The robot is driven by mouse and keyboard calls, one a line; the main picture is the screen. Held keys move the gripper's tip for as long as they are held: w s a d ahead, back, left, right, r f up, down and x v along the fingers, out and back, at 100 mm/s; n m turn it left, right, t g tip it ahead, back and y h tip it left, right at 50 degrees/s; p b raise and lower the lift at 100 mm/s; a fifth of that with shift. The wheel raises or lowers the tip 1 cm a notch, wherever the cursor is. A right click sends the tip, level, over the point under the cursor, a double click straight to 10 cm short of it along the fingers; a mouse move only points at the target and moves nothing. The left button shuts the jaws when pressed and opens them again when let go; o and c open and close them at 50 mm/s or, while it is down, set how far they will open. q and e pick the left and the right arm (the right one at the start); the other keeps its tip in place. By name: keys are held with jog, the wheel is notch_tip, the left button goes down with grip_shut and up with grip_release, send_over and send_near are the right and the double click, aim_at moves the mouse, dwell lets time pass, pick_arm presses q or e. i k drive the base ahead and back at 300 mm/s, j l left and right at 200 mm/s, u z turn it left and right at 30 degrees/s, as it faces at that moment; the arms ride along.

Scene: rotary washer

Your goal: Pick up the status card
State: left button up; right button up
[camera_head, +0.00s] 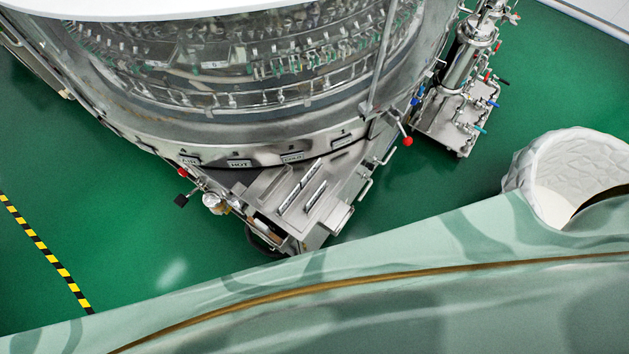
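The rotary washer (225,130) is a large round steel machine with a clear wall, filling the upper left and middle. Small label plates sit along its lower rim; one seems to read HOT (240,163) and another COLD (292,157). I cannot tell whether any of these is the status card, and no other card can be made out. Neither of my grippers is in view. A pale green patterned surface, likely part of my own body, covers the bottom and hides what lies beneath it.
A steel bracket platform with slots (305,195) juts from the washer's front. A red-knobbed lever (407,141) sticks out on its right. A steel pipe and valve unit (465,85) stands at the upper right. Green floor (130,230) is open at left, with yellow-black tape (45,253).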

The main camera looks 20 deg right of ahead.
aim_at(314, 168)
jog(key=k+z, duration=0.75)
jog(key=i, duration=0.05)
